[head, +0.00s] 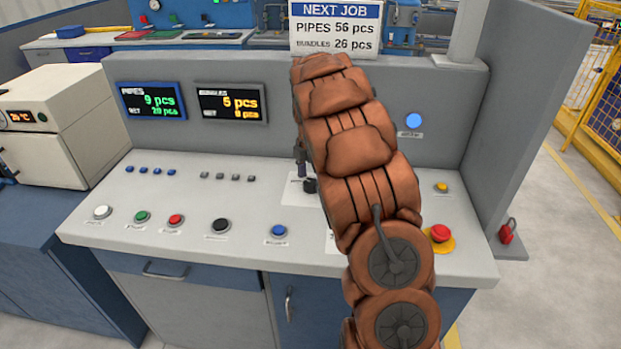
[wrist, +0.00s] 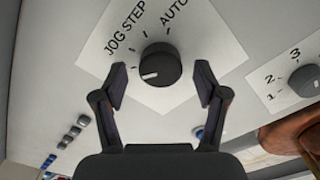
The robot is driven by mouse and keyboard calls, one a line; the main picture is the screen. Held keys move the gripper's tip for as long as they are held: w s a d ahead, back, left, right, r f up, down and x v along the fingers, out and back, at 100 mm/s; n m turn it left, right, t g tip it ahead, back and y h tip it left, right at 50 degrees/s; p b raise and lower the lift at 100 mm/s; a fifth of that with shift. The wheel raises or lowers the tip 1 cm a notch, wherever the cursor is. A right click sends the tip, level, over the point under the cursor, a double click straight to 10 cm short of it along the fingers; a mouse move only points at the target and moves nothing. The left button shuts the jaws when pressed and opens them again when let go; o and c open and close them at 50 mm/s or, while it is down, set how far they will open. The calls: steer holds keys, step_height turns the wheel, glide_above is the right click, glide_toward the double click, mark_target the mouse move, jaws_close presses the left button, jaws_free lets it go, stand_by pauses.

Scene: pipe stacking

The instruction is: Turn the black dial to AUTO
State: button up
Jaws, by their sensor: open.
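The black dial (wrist: 160,64) sits on a white label plate (wrist: 190,40) in the wrist view. The label reads JOG, STEP and AUTO around it, with tick marks. The dial's white pointer mark faces the lower left of the picture, on the JOG side, away from AUTO. My gripper (wrist: 160,84) is open, with one finger on each side of the dial and gaps showing between fingers and dial. In the head view the dial (head: 310,186) is partly hidden by my arm and gripper.
A second dial (wrist: 304,81) numbered 1, 2, 3 is at the right in the wrist view. The head view shows a blue button (head: 279,231), a black button (head: 221,225) and a red emergency button (head: 440,233) on the panel. A NEXT JOB sign (head: 336,29) stands behind.

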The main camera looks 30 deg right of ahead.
steer(key=shift+f, duration=0.5)
steer(key=c, duration=1.1)
